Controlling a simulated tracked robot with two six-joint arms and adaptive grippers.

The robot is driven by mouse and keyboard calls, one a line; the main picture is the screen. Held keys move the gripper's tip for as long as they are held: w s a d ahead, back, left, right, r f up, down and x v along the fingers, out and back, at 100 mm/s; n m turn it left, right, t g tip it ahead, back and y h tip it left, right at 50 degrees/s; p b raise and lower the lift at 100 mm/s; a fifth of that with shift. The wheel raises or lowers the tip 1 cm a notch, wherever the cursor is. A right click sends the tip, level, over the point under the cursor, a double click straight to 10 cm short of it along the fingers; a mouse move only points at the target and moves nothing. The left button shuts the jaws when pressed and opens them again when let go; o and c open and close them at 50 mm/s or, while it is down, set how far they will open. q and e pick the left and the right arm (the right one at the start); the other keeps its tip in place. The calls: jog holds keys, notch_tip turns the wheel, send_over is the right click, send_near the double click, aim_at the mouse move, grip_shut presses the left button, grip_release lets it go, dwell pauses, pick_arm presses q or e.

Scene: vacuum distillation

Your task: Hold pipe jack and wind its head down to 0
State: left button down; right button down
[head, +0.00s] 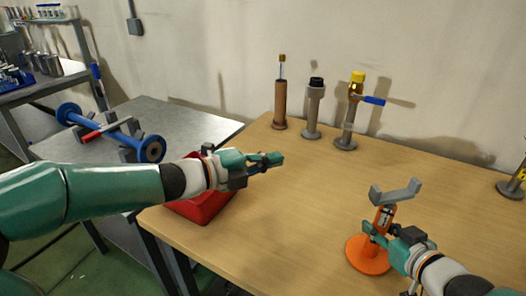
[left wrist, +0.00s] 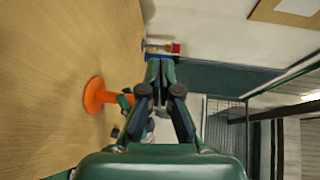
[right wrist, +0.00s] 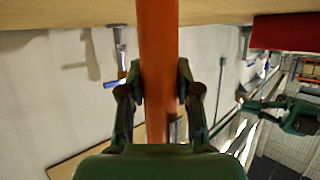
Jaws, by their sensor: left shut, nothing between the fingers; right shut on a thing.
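The pipe jack stands upright on the wooden table at the right of the head view, with an orange round base (head: 368,256), an orange post and a grey V-shaped head (head: 396,192). My right gripper (head: 378,232) is shut on its orange post, which fills the middle of the right wrist view (right wrist: 158,70). My left gripper (head: 280,159) is shut and empty above the table, to the left of the jack and apart from it. In the left wrist view its fingers (left wrist: 160,72) are together, and the jack's orange base (left wrist: 94,95) shows to their left.
A red box (head: 205,205) lies under my left arm at the table's left edge. Three upright fittings stand at the back: a brown one (head: 281,105), a grey one (head: 313,110) and one with a blue lever (head: 372,100). A blue spool (head: 110,130) rests on the grey side table.

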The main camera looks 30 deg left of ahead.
pick_arm(q)
jog(key=shift+w+a+r+n+y, duration=0.15)
jog(key=shift+w+a+y, duration=0.1)
jog(key=shift+a, duration=0.25)
jog(key=shift+w+a+n+y, duration=0.15)
jog(key=shift+w+a, duration=0.1)
jog(key=shift+a, duration=0.2)
jog(key=c, duration=1.4)
grip_release()
jog(key=shift+w+a, duration=0.15)
jog(key=shift+a, duration=0.2)
jog(key=shift+c, duration=0.2)
jog(key=o, duration=0.4)
jog(key=shift+o, duration=0.2)
jog(key=n+g+h, duration=0.2)
jog(key=n+h, duration=0.4)
jog(key=n, duration=0.8)
send_near(413, 191)
jog(key=x, duration=0.6)
jog(key=shift+w+a+f, duration=0.15)
jog(key=shift+w+f, duration=0.05)
jog(key=shift+f, duration=0.15)
